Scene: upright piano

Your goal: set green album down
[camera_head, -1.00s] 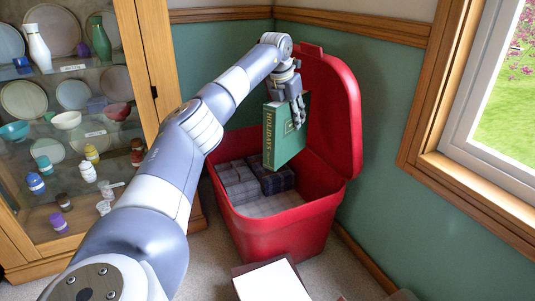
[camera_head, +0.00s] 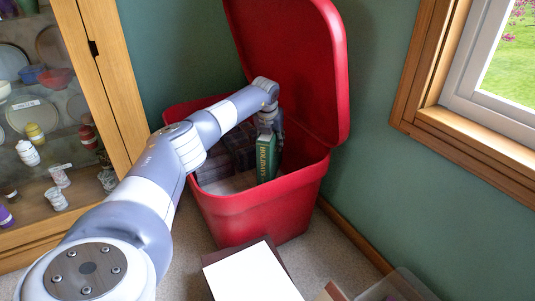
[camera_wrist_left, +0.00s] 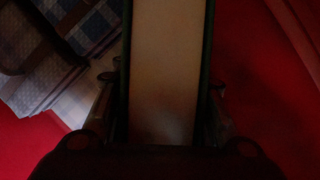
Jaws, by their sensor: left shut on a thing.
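The green album (camera_head: 266,158), with gold lettering on its spine, stands upright inside the red bin (camera_head: 262,207). My left gripper (camera_head: 270,124) reaches down into the bin and is shut on the album's upper part. In the left wrist view the album's pale page edge (camera_wrist_left: 165,70) runs between the two fingers. I cannot tell whether the album's bottom touches the bin floor. The right gripper is not in view.
Checked fabric items (camera_head: 240,146) lie in the bin left of the album. The bin's lid (camera_head: 300,60) stands open behind. A glass cabinet (camera_head: 105,75) is at left, a window at right. A white-topped box (camera_head: 252,275) lies on the floor in front.

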